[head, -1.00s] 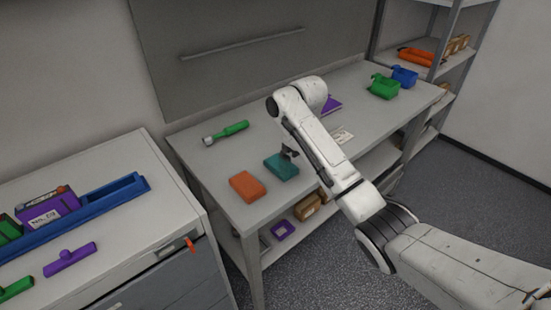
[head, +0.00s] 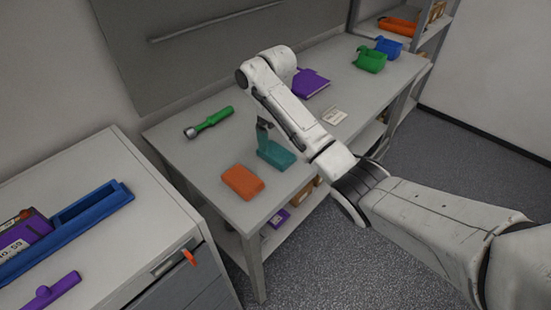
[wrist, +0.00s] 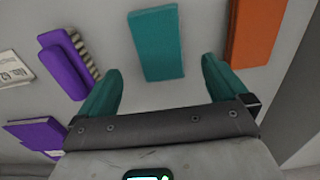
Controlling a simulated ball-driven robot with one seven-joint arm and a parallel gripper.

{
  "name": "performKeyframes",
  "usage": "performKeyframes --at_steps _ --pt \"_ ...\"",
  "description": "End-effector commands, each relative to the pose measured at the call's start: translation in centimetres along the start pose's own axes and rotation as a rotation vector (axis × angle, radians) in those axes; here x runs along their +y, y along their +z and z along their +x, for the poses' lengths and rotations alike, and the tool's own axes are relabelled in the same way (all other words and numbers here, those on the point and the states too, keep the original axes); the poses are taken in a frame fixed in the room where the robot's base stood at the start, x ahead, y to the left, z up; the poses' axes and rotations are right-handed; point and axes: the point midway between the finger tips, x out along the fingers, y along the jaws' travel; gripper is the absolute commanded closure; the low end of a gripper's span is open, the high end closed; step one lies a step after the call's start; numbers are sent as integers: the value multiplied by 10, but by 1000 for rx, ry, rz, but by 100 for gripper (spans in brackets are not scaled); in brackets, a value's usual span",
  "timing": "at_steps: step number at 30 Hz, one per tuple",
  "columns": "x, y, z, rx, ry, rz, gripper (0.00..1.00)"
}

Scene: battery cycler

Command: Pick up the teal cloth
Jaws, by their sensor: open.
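The teal cloth (head: 276,154) is a folded, block-like pad lying on the grey bench, just right of an orange cloth (head: 243,182). My gripper (head: 264,138) points down at the teal cloth's far left side in the head view, partly hidden by my arm. In the wrist view the teal cloth (wrist: 157,42) lies beyond and between the two teal fingers, which are spread apart with nothing between their tips. The orange cloth (wrist: 256,35) is to its right. Contact with the cloth cannot be made out.
A purple brush (wrist: 66,66) lies left of the teal cloth in the wrist view. A green-handled tool (head: 210,122), a purple folder-like item (head: 308,83), a paper card (head: 334,116) and green (head: 371,61) and blue bins (head: 388,46) are on the bench.

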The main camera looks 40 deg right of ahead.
Motion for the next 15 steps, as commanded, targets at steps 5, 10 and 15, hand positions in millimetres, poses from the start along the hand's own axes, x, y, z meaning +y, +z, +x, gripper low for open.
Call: performKeyframes --at_steps 5,10,15 --pt "1 0 14 0 1 1 0" --pt "1 1 35 -1 1 2 0" --pt "1 1 58 0 1 1 0"
